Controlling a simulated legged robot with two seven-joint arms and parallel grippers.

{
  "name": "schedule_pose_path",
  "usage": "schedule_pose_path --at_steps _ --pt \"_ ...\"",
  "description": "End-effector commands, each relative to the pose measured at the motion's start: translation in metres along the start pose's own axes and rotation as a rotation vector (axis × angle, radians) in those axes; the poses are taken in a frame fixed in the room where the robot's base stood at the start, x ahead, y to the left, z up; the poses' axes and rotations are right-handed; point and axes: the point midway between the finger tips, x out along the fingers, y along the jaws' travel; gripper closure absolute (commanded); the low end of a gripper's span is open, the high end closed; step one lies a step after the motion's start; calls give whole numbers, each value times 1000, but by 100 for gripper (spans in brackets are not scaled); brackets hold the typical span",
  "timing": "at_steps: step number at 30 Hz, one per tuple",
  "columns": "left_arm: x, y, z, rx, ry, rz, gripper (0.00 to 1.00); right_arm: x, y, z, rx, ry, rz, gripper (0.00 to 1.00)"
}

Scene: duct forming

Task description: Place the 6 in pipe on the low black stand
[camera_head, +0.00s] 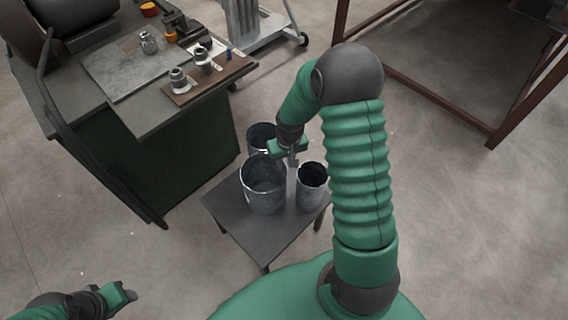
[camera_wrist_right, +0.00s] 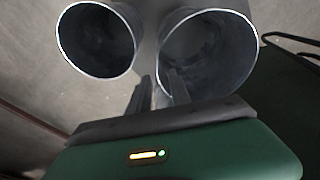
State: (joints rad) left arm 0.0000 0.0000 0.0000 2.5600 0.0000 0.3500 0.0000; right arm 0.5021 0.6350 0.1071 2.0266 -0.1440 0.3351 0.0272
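The low black stand (camera_head: 238,218) is a dark square table in the middle of the head view. A wide grey pipe (camera_head: 263,192) stands upright on it, with a narrower pipe (camera_head: 312,192) upright to its right. Another open pipe (camera_head: 260,133) shows behind, its base hidden. No size marks are legible. My right gripper (camera_head: 292,160) points down between the two front pipes. In the wrist view its fingers (camera_wrist_right: 159,88) are slightly apart at the wide pipe's rim (camera_wrist_right: 252,55); the narrower pipe (camera_wrist_right: 95,40) is left. My left gripper (camera_head: 125,294) is low at the left, away from the stand.
A dark workbench (camera_head: 185,150) with metal parts and a brown board (camera_head: 208,82) stands at the back left. A wheeled grey stand (camera_head: 248,25) is behind it. A brown metal frame (camera_head: 440,92) is at the back right. The floor right of my arm is clear.

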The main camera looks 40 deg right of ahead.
Motion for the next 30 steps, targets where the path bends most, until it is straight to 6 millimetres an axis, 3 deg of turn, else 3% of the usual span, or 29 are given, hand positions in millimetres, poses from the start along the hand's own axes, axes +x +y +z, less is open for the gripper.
schedule_pose_path --at_steps 1,3,8,11,15,18,22,30 --pt "-11 0 -3 0 0 0 57 -20 0 -1 0 2 0 76" --pt "-16 0 -4 0 0 0 57 -34 0 -1 0 2 0 76" --pt "-22 0 -5 0 0 0 57 -52 -1 0 -2 0 0 76" --pt "-22 0 -5 0 0 0 57 -71 -24 10 -52 11 -1 76" --pt "-21 0 -5 0 0 0 57 -117 -89 63 -199 51 -19 76" --pt "-21 0 -5 0 0 0 57 -138 -117 104 -276 72 -43 76" --pt "-21 0 -5 0 0 0 57 -146 -128 126 -312 80 -60 76" --pt "-26 0 -6 0 0 0 57 -150 -127 125 -310 79 -60 76"
